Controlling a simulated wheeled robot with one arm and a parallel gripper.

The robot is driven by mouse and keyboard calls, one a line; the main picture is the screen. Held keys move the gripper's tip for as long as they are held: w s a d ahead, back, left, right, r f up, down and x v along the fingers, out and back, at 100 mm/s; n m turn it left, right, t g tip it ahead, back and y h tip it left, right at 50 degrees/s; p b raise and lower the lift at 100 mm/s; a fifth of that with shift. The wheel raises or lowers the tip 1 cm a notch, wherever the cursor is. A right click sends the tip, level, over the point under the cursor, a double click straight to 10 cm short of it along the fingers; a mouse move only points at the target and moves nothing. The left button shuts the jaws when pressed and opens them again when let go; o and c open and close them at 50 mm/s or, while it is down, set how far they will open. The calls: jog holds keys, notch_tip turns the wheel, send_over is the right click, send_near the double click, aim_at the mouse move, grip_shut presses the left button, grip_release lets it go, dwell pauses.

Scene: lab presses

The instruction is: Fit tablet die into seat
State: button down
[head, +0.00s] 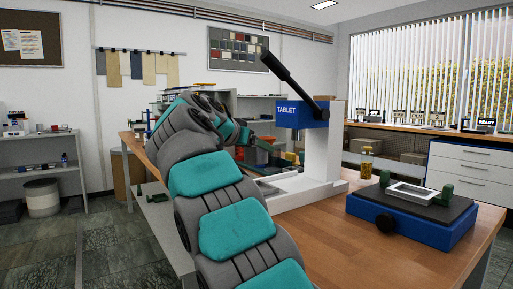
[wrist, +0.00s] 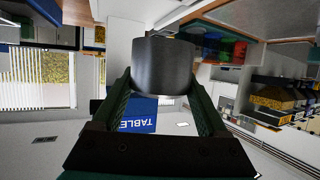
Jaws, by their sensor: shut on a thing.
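The tablet die appears as a dark grey cylinder (wrist: 163,62) in the wrist view. My gripper (wrist: 162,88) is shut on its sides, with a dark green finger at each side. The press (head: 322,150) stands on the wooden bench in the head view, with a white frame, a blue head marked TABLET (head: 301,114) and a raised black lever (head: 290,75). That blue head also shows upside down behind my fingers in the wrist view (wrist: 138,116). My arm covers part of the press's left side in the head view. I cannot make out the seat.
A blue fixture with a dark top (head: 425,223), a white frame (head: 411,194) and green blocks is at the bench's right. A small amber bottle (head: 366,163) stands between it and the press. The front wooden bench top (head: 375,258) is clear.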

jog(key=shift+f+b, duration=2.85)
jog(key=shift+b, duration=0.1)
jog(key=shift+f+b, duration=1.1)
jog(key=shift+b, duration=0.25)
grip_release()
jog(key=shift+s, duration=0.1)
jog(key=v, duration=0.7)
jog(key=shift+s+a+r, duration=0.1)
jog(key=shift+a+r, duration=0.05)
jog(key=shift+s, duration=0.15)
jog(key=shift+a, duration=0.1)
